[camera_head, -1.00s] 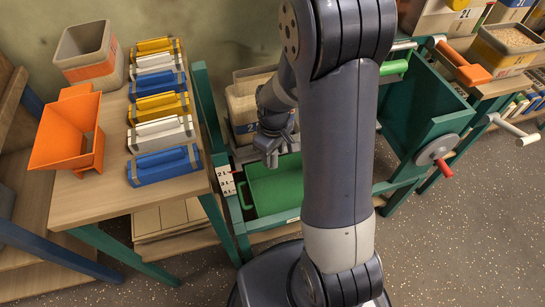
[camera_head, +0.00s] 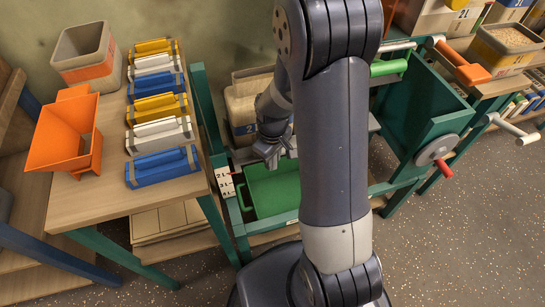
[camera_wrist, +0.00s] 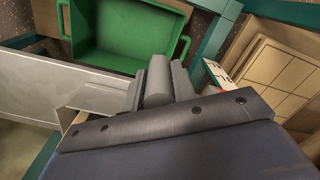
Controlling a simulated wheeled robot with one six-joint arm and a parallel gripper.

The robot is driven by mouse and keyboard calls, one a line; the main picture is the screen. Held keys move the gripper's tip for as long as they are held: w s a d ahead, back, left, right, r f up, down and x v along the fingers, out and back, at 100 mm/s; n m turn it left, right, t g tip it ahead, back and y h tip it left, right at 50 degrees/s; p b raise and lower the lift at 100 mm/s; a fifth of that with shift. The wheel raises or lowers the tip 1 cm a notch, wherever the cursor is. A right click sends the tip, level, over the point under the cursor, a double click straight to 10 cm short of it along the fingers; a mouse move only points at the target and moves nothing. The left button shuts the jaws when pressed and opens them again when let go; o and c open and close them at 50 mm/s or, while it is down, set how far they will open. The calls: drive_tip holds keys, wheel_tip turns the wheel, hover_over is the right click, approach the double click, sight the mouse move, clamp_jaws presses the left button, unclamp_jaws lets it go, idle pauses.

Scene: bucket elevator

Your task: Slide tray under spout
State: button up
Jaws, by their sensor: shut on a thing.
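The green tray (camera_head: 272,190) sits low in the green frame, partly hidden behind my arm. In the wrist view the tray (camera_wrist: 120,35) is empty, with a looped handle at each end, just beyond the fingertips. My gripper (camera_head: 268,150) is above and behind the tray, apart from it. In the wrist view my gripper (camera_wrist: 158,80) is shut on a grey rounded grip (camera_wrist: 158,78) beside a pale plate (camera_wrist: 50,85). A white scale (camera_head: 226,182) with a red pointer stands left of the tray. I cannot make out the spout.
A tan bucket (camera_head: 246,105) stands behind the gripper. The green frame (camera_head: 420,110) with a crank wheel (camera_head: 436,150) is at right. The left table holds an orange hopper (camera_head: 66,135), a bin (camera_head: 86,52) and several coloured blocks (camera_head: 160,135). Speckled floor is open at front right.

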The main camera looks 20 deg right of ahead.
clamp_jaws()
